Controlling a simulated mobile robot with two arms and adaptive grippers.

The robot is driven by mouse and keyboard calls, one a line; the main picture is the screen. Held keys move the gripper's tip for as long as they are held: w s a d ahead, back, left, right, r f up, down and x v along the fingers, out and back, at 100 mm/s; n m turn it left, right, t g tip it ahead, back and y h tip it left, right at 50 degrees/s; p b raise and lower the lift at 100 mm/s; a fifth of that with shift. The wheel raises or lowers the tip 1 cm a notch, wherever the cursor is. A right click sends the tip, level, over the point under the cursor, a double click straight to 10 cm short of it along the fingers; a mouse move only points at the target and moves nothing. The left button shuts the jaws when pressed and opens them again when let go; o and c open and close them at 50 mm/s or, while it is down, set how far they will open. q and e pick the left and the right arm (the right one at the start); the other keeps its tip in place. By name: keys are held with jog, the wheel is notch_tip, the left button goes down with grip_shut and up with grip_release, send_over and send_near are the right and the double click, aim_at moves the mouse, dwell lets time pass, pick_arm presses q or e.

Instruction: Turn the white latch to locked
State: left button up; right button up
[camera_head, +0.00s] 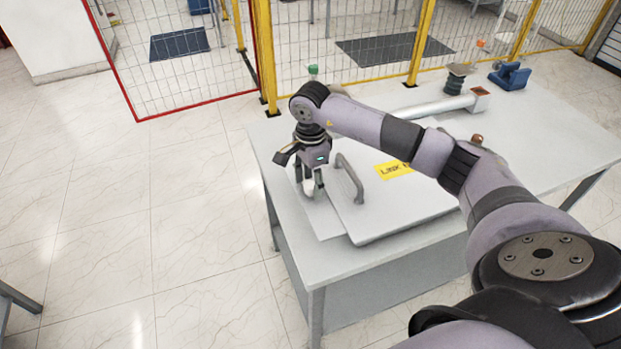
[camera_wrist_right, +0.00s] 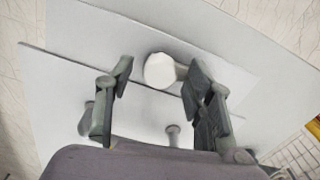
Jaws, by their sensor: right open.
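The white latch (camera_wrist_right: 159,71) shows in the right wrist view as a pale faceted knob, between the fingers and nearer the right finger. In the head view it is a small white piece (camera_head: 309,188), partly hidden by the fingers, at the left end of the light grey panel (camera_head: 400,205). My right gripper (camera_head: 311,180) points down over it and is open, with a finger on either side. I cannot tell whether a finger touches the latch. My left gripper is not in view.
A grey handle (camera_head: 350,178) rises from the panel close to my gripper. A yellow label (camera_head: 393,171) is on the panel. A white tube (camera_head: 435,108), a dark ribbed part (camera_head: 456,80) and a blue part (camera_head: 510,75) are farther back on the table (camera_head: 570,145). Mesh fencing stands behind.

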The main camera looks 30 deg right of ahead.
jog(key=shift+f, duration=0.15)
jog(key=shift+c, duration=0.3)
grip_shut()
dwell(0.3)
